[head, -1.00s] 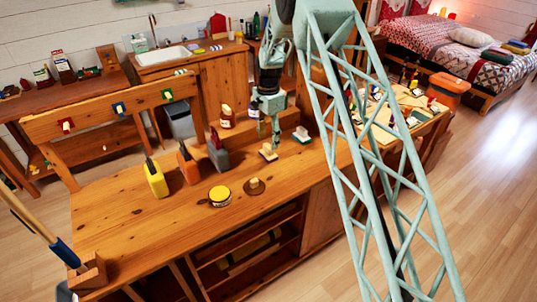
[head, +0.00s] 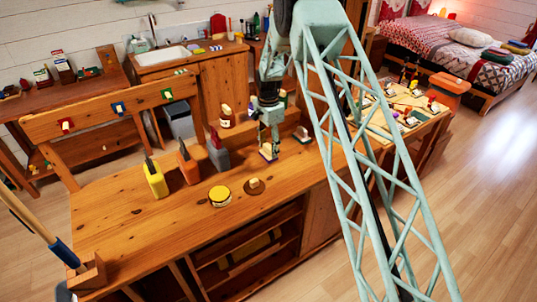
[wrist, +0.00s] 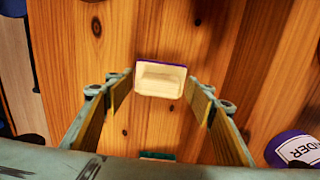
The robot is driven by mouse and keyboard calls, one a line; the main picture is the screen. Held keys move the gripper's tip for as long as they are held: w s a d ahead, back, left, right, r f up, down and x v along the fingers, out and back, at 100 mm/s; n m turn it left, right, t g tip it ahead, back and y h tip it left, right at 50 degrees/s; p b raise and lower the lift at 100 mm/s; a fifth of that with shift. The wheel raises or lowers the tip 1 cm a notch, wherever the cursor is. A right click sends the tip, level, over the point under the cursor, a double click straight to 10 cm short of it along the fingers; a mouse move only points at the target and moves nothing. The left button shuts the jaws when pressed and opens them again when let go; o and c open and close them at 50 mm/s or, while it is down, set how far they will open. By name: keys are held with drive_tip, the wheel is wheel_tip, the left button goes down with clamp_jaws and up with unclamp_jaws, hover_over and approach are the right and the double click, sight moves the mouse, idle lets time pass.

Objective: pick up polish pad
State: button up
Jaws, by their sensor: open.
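A cream block pad with a purple base (head: 266,152) stands on the wooden workbench (head: 110,215). In the wrist view this pad (wrist: 160,78) shows centred between the fingertips. A similar pad with a dark green base (head: 301,135) stands to its right; its edge shows low in the wrist view (wrist: 157,155). A round brown pad with a pale knob (head: 254,187) lies nearer the front edge. The pictures do not tell which one is the polish pad. My gripper (head: 271,149) is open and empty, pointing down just above the purple-based pad, which it partly hides.
A brown jar (head: 226,117) stands behind. A purple-lidded jar (wrist: 295,148) is right in the wrist view.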

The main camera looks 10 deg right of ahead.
sight(268, 146)
idle(0.4)
drive_tip(key=c, duration=1)
drive_tip(key=shift+o, duration=0.2)
drive_tip(key=shift+r, duration=0.25)
drive_tip(key=shift+r, duration=1.6)
drive_tip(key=s+r, duration=0.1)
drive_tip(key=s, duration=1.5)
drive_tip(key=shift+d+r, duration=0.2)
